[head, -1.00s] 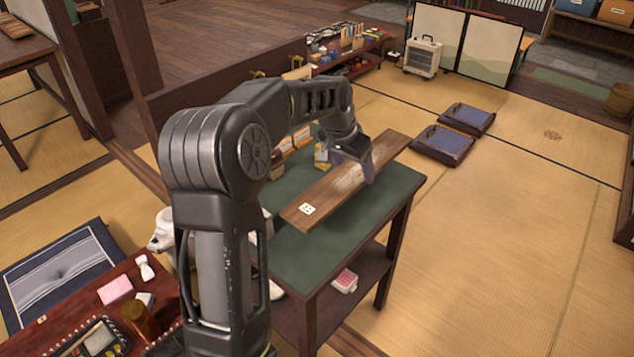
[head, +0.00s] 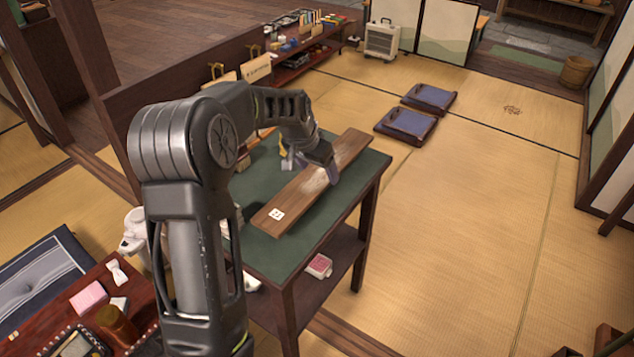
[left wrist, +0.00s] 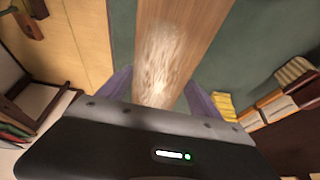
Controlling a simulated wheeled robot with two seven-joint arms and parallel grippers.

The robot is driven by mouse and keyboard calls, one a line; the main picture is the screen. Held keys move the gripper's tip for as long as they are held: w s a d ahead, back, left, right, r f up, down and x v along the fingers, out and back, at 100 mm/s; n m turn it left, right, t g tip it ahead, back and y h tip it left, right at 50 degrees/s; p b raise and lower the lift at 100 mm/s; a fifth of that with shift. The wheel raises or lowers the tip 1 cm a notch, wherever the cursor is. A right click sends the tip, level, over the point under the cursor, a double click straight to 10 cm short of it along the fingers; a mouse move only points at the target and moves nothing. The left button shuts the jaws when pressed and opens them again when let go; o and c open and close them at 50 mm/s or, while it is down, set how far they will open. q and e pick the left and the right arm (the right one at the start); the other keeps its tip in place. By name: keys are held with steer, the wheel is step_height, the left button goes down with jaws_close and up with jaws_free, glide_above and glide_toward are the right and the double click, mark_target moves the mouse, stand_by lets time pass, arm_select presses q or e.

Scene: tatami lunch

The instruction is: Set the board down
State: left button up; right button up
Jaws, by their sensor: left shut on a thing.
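The board (head: 291,201) is a long brown wooden plank with a pale worn patch and a small white tag at its near end. It lies along the green top of a dark wooden table (head: 266,246); whether it touches the top or hovers just above, I cannot tell. My left gripper (head: 331,176) is shut on the board near its middle, from above. In the left wrist view the board (left wrist: 178,40) runs between the two purple-grey fingers. My right gripper is not in view.
Small boxes and a yellow item (left wrist: 223,104) stand at the table's back edge. A pink-and-white box (head: 319,265) sits on the lower shelf. Two blue floor cushions (head: 407,123) lie beyond the table. The tatami to the right is clear.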

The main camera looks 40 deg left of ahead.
mark_target(315, 177)
arm_select(q)
steer(key=shift+f, duration=2.25)
steer(key=shift+f, duration=0.15)
steer(key=o, duration=1.6)
steer(key=shift+o, duration=0.2)
steer(key=shift+r, duration=0.25)
steer(key=v, duration=1.2)
